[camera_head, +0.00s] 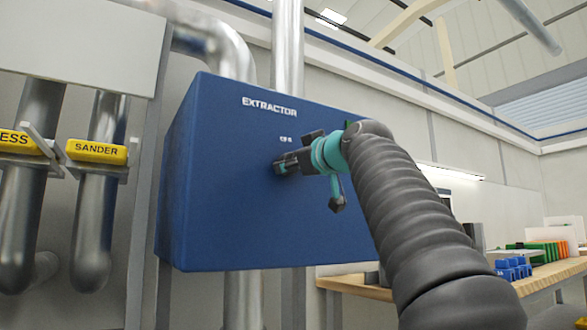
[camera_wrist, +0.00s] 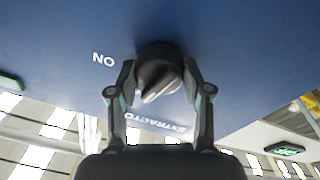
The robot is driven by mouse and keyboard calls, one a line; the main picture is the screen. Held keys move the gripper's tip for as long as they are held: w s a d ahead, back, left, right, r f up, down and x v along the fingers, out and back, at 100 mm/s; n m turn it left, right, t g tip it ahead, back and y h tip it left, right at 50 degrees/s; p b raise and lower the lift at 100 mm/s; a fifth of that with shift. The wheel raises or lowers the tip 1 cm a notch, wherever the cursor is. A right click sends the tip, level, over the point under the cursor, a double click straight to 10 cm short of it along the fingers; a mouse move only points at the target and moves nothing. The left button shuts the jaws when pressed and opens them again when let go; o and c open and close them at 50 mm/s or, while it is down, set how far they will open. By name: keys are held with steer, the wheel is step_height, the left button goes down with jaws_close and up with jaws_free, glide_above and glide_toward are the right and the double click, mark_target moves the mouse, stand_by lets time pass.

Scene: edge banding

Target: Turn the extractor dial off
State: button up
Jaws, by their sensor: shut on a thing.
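The extractor dial is a dark round knob (camera_wrist: 160,58) with a pale pointer mark on the blue extractor box (camera_head: 225,205). In the wrist view the dial sits between my two fingertips, and the pale mark points down and to the left. My gripper (camera_head: 282,166) reaches the front face of the box, below the EXTRACTOR lettering, and is shut on the dial. In the head view the gripper hides most of the dial. An ON label (camera_wrist: 103,59) shows upside down left of the dial in the wrist view. A small label (camera_head: 286,139) above the gripper is too small to read surely.
Metal pipes with yellow tags, one reading SANDER (camera_head: 97,151), stand left of the box. A wooden bench (camera_head: 545,277) with blue and green items is at the right. A pipe (camera_head: 288,45) rises behind the box.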

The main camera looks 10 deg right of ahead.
steer(key=shift+n, duration=1.3)
steer(key=shift+b, duration=0.3)
steer(key=o, duration=1.2)
steer(key=shift+c, duration=0.2)
steer(key=v, duration=1.2)
steer(key=shift+d, duration=0.1)
